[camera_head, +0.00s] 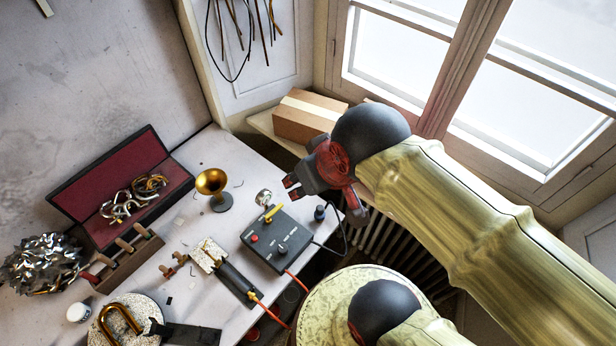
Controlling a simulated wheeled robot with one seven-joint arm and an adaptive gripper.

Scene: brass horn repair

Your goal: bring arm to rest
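My arm reaches in from the right in the head view, in front of the window. My gripper (322,201) hangs at its end, above the right edge of the workbench (206,150). Its dark fingers are spread apart, with nothing visible between them. The black control box (277,240) with a red button and a yellow lever is below and left of the gripper. A dark round knob and cable lie close under it in the picture.
A small brass horn (213,183) stands mid-bench. A wooden tool rack (127,262), crumpled foil (42,263) and a round speckled pad (130,318) are at left. A cardboard box (304,116) sits on the sill.

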